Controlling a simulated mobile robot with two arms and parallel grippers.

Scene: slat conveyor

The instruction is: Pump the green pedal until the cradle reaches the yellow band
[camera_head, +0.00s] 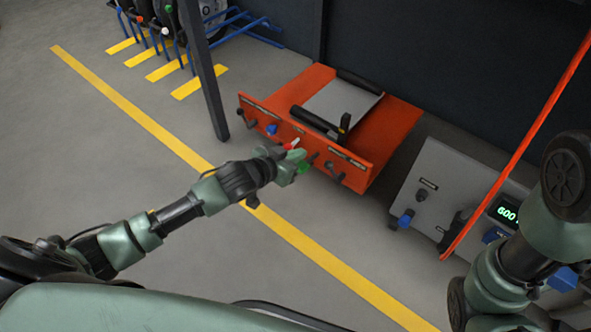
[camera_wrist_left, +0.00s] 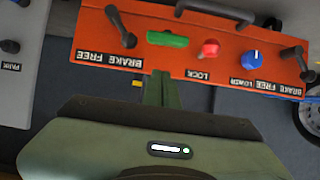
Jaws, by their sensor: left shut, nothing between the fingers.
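The orange lift cart (camera_head: 385,140) carries a grey cradle (camera_head: 340,103) between black rollers. A black post (camera_head: 344,127) beside the cradle has a small yellow mark. The green pedal (camera_head: 304,168) is on the cart's front panel, partly hidden by my left gripper (camera_head: 298,157). In the left wrist view the green pedal (camera_wrist_left: 167,40) shows whole, with the red lock pedal (camera_wrist_left: 209,49) and the blue lower knob (camera_wrist_left: 252,60) beside it. My left gripper (camera_wrist_left: 158,76) is shut and empty, its tips below the green pedal in that picture. I cannot tell whether they touch it.
A grey cabinet (camera_head: 432,180) with a green display (camera_head: 507,213) stands right of the cart. A red sloping bar (camera_head: 520,143) crosses in front of it. A dark post (camera_head: 204,75) rises left of the cart. Floor left of the yellow line (camera_head: 140,118) is clear.

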